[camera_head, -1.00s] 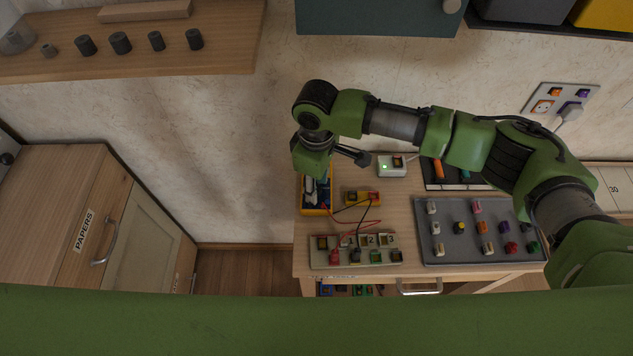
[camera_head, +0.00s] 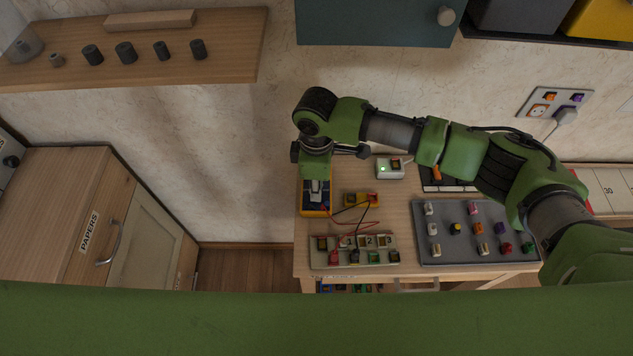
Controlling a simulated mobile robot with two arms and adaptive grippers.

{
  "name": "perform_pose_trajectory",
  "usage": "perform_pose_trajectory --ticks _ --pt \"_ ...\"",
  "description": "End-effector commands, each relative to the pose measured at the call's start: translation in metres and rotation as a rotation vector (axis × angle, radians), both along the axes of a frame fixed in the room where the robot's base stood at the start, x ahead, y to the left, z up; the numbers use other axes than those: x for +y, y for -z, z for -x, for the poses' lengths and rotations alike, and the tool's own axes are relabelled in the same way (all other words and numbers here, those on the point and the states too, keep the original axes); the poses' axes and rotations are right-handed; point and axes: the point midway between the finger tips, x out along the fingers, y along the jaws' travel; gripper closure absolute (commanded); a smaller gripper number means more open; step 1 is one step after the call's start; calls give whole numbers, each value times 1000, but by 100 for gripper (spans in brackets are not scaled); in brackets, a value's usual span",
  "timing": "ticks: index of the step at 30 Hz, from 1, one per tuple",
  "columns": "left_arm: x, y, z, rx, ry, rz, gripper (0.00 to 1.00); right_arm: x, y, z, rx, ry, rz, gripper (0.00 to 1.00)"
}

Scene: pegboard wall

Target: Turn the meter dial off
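The meter (camera_head: 315,211) is a yellow-edged box with a dark face, at the left end of the wooden table. A red lead and a black lead run from its lower end. My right gripper (camera_head: 315,190) points down over the meter's upper part and covers most of its face, so the dial is hidden. The fingers look close to the meter, but I cannot tell whether they touch it or are open or shut. My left gripper is not in view.
A grey tray of coloured pegs (camera_head: 424,246), a numbered socket strip (camera_head: 374,257), a yellow block (camera_head: 369,199) and a white box with a green light (camera_head: 390,172) share the table (camera_head: 399,216). A wall socket (camera_head: 554,102) and a shelf (camera_head: 229,62) are behind.

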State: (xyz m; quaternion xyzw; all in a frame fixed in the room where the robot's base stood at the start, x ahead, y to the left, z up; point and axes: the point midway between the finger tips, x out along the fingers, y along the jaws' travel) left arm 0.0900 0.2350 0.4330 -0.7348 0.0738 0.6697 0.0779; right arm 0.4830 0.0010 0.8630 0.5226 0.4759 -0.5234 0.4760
Motion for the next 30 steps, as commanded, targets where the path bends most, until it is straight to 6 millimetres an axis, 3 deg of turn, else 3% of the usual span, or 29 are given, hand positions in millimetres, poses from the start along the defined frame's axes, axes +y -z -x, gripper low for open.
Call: perform_pose_trajectory --ticks 15,30 --pt "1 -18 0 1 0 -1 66 1 -1 0 -1 -379 -1 100" --pt "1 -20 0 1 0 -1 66 1 -1 -1 -2 -484 -2 100"
